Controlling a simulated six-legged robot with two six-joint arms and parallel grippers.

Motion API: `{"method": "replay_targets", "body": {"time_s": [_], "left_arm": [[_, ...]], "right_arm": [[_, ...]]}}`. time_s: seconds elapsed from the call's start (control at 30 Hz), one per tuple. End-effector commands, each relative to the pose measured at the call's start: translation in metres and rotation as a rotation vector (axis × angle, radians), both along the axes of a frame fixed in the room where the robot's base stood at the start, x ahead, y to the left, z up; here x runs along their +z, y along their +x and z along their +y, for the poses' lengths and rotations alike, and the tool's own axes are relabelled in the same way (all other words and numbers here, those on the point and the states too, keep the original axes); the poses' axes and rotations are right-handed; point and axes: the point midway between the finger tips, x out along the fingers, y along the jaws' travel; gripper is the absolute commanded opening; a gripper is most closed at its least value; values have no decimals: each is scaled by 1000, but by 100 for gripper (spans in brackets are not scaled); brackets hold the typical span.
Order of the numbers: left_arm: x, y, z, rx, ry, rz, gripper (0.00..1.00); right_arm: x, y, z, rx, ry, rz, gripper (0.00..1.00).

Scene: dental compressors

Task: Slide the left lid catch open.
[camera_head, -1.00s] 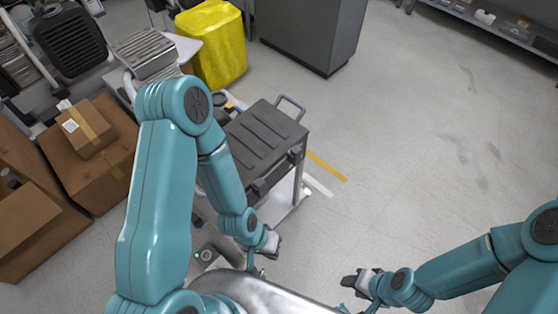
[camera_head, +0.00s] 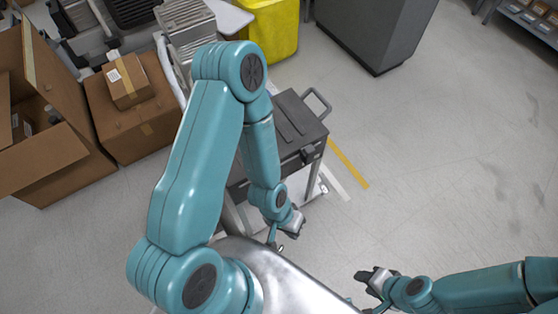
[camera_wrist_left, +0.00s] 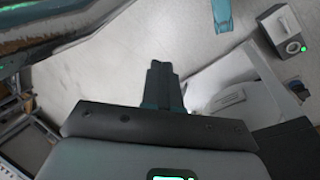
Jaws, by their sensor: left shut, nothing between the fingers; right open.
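A dark grey case (camera_head: 290,108) with a ribbed lid and a carrying handle (camera_head: 318,103) sits on a cart beyond my left arm. One dark catch (camera_head: 308,154) shows on its front edge. My left arm covers the left part of the front, and I cannot see the left catch. My left gripper (camera_head: 281,247) is low, on the near side of the case and apart from it. In the left wrist view its dark fingers (camera_wrist_left: 162,80) are shut with nothing between them. My right gripper (camera_head: 362,280) is open and empty over the floor, right of the cart.
Cardboard boxes (camera_head: 130,112) stand at the left. A yellow bin (camera_head: 270,30) and a dark grey cabinet (camera_head: 375,30) stand at the back. The floor (camera_head: 460,150) at the right is clear, with a yellow stripe (camera_head: 347,163) beside the cart.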

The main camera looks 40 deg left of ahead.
Motion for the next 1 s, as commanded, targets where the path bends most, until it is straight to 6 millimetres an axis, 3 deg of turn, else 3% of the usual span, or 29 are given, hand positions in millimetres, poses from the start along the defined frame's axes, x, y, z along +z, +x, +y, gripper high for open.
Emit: {"method": "replay_targets", "body": {"time_s": [0.2, 0.37, 0.5, 0.63, 0.8, 0.9, 1.0], "left_arm": [[2, 13, 0, -51, -9, 4, 0], [25, 64, 1, -249, -1, 42, 0], [75, 113, 22, -454, 93, 115, 0], [135, 146, 51, -570, 219, 196, 0], [199, 164, 79, -620, 344, 283, 0], [218, 165, 86, -626, 377, 312, 0], [223, 165, 89, -627, 387, 323, 0]], "right_arm": [[0, 0, 0, 0, 0, 0, 43], [0, 0, 0, 0, 0, 0, 43], [-1, 0, 0, 0, 0, 0, 43], [-1, 0, 0, 0, 0, 0, 43], [-1, 0, 0, 0, 0, 0, 43], [-1, 0, 0, 0, 0, 0, 43], [-1, 0, 0, 0, 0, 0, 43]]}}
